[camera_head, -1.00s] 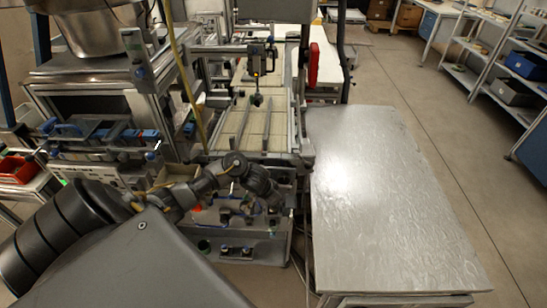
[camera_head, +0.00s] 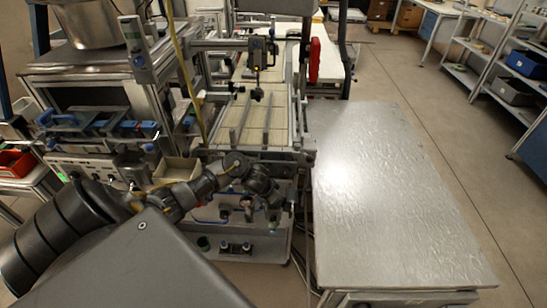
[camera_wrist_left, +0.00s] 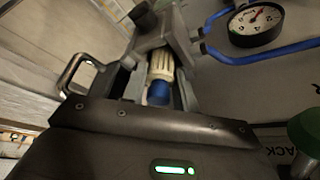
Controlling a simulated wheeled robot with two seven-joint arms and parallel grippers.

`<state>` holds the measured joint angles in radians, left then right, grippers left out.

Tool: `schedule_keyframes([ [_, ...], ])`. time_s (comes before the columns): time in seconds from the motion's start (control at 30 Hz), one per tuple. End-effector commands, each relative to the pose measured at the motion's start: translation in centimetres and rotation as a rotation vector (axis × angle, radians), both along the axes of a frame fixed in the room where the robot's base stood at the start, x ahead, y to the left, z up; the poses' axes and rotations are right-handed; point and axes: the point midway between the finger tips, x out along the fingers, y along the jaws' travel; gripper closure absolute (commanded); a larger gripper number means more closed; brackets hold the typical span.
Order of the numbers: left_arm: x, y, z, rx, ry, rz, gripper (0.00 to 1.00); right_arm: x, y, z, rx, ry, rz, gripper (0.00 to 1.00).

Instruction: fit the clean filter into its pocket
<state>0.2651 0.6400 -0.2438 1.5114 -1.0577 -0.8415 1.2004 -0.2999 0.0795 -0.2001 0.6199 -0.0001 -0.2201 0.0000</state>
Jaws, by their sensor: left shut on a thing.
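The filter (camera_wrist_left: 161,68), a pale ribbed cylinder with a blue end (camera_wrist_left: 158,93), shows in the left wrist view. My left gripper (camera_wrist_left: 158,84) is shut on it, with a finger on each side. The filter's far end is close to a grey metal bracket (camera_wrist_left: 152,28); I cannot tell whether it is inside a pocket or in front of it. In the head view my left arm reaches in from the left to the lower front of the machine (camera_head: 268,240). The filter cannot be made out there. My right gripper is not in view.
A round gauge (camera_wrist_left: 256,20) and a blue tube (camera_wrist_left: 285,48) are close on the right in the wrist view, with a metal handle (camera_wrist_left: 72,72) on the left. In the head view a bare metal-topped table (camera_head: 390,200) stands right of the machine, beside open floor.

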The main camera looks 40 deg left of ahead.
Motion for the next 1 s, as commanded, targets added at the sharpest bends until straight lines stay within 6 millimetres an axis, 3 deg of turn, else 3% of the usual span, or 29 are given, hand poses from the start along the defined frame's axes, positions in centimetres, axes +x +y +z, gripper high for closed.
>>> schedule_keyframes([
  [0.03,-0.7,-0.3,-1.0,-0.001,0.021,-0.007,0.69,0.0,0.0,-0.2,0.0,0.0,0.0,0.64],
  [0.2,-0.9,-0.4,-1.2,0.0,0.025,-0.009,0.49,0.0,0.0,-0.2,-0.001,0.0,0.0,0.64],
  [0.47,-1.1,-0.6,-0.9,-0.004,0.027,-0.013,0.48,0.0,-0.1,0.0,-0.001,0.001,0.0,0.64],
  [1.0,-4.2,0.5,8.8,0.005,-0.001,0.002,0.46,-0.1,-0.1,3.6,-0.001,0.001,0.0,0.64],
])
